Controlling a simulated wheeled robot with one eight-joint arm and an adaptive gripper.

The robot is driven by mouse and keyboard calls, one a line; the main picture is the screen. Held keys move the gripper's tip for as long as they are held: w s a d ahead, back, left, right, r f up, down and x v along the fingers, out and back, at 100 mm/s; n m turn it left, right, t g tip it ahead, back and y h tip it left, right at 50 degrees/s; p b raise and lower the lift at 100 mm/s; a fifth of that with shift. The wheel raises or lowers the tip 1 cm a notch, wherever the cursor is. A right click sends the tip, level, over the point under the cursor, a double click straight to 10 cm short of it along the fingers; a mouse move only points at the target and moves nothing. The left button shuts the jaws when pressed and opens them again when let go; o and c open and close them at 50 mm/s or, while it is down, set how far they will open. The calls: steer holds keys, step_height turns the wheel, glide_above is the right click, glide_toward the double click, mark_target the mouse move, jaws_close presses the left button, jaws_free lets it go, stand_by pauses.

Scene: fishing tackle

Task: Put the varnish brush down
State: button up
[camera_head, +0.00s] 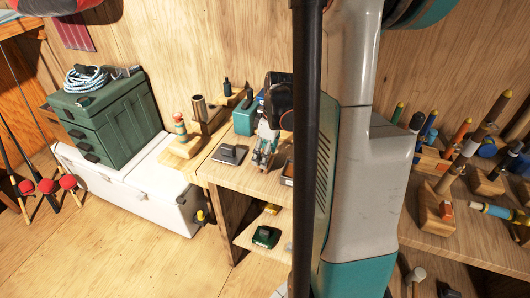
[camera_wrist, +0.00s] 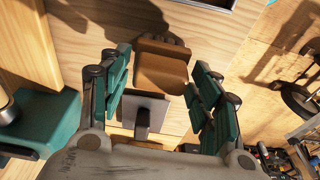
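My gripper (camera_wrist: 160,92) shows in the wrist view with its two teal-padded fingers spread wide apart. A brown block-like thing (camera_wrist: 161,68) with a lumpy far edge lies between the fingertips, with gaps on both sides. I cannot tell whether it is the varnish brush. A grey square plate with a dark upright post (camera_wrist: 142,112) is nearer the palm in that view. No varnish brush can be clearly made out there.
A grey plate with a handle (camera_head: 230,154) and a teal box (camera_head: 246,117) are on the bench. A green drawer box (camera_head: 112,125) sits on a white cooler (camera_head: 150,190) to the left. Several rod handles stand in wooden blocks (camera_head: 433,207) at right.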

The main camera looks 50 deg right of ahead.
mark_target(271, 161)
stand_by(0.3)
step_height(271, 161, up, 12)
steer(key=s+p, duration=0.1)
steer(key=p, duration=0.3)
steer(key=shift+s+d+p, duration=0.35)
steer(key=shift+d, duration=0.1)
steer(key=shift+r, duration=0.1)
